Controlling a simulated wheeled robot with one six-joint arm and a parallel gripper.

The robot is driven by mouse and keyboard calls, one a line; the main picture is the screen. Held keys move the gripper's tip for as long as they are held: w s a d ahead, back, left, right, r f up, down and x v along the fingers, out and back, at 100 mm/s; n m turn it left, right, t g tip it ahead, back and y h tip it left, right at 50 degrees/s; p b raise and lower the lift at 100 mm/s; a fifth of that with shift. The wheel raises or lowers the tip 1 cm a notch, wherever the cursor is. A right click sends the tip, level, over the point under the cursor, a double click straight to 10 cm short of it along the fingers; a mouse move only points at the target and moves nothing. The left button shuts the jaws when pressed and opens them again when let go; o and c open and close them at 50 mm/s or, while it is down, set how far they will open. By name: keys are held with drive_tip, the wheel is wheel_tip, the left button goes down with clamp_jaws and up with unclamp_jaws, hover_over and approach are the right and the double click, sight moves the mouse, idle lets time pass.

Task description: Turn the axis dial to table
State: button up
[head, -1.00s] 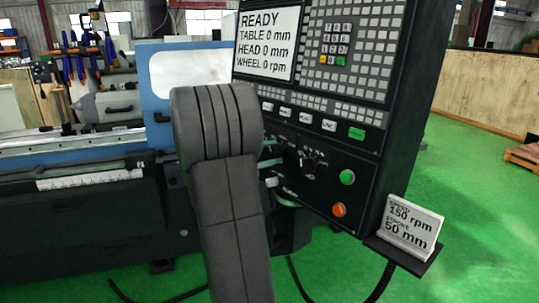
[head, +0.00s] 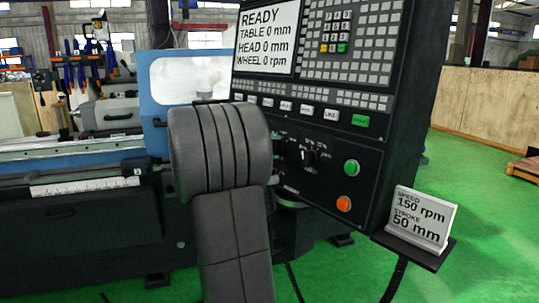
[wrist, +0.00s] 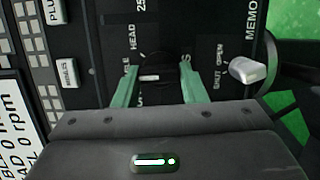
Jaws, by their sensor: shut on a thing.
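In the wrist view the axis dial (wrist: 160,79) is a round black knob with a short white pointer mark on its left side. The green fingers of my gripper (wrist: 158,72) stand on both sides of it, shut on it. The mark points left in that picture, towards a label ending in "LE" that the near finger partly covers; a "HEAD" label is above it. In the head view my arm hides the gripper and much of this dial. The screen (head: 266,38) reads READY, table 0 mm, head 0 mm, wheel 0 rpm.
A second dial (head: 309,157) is right of the axis dial. A pale knob (wrist: 248,71) marked SHUT and OPEN is close to my right finger. Green (head: 351,167) and orange (head: 344,203) buttons are farther right. A sign (head: 422,216) reads 150 rpm, 50 mm.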

drive_tip(key=shift+m, duration=0.3)
drive_tip(key=o, duration=1)
drive_tip(key=v, duration=1.3)
drive_tip(key=shift+s+a+r, duration=0.15)
drive_tip(key=shift+s+a, duration=0.05)
drive_tip(key=shift+a, duration=0.15)
drive_tip(key=shift+d, duration=0.1)
drive_tip(key=x, duration=1.3)
drive_tip(key=shift+w+d, duration=0.2)
drive_tip(key=shift+d, duration=0.1)
